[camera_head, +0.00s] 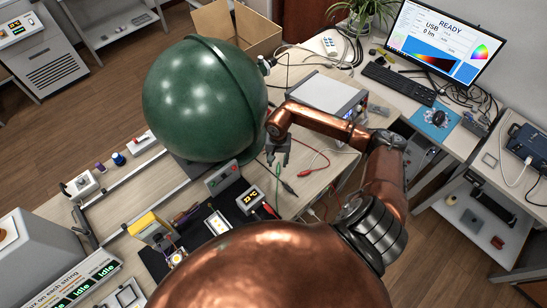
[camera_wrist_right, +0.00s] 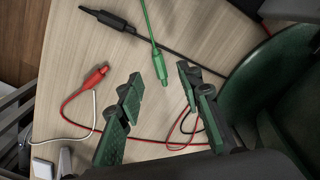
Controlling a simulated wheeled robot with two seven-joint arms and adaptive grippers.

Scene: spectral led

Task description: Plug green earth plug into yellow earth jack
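The green earth plug (camera_wrist_right: 160,66) lies on the wooden table in the right wrist view, its green cable running up out of the picture. My right gripper (camera_wrist_right: 160,80) is open, with the plug showing between its two fingertips. No contact shows, and I cannot tell the height gap. In the head view my right gripper (camera_head: 278,152) points down at the table, right of the big green sphere (camera_head: 195,100). The green plug is small and hard to make out there. My left gripper is not in view.
A red plug (camera_wrist_right: 95,78) and a black plug (camera_wrist_right: 108,18) lie near the green one, with loose red, black and white cables. A white instrument box (camera_head: 327,95) stands behind my right forearm.

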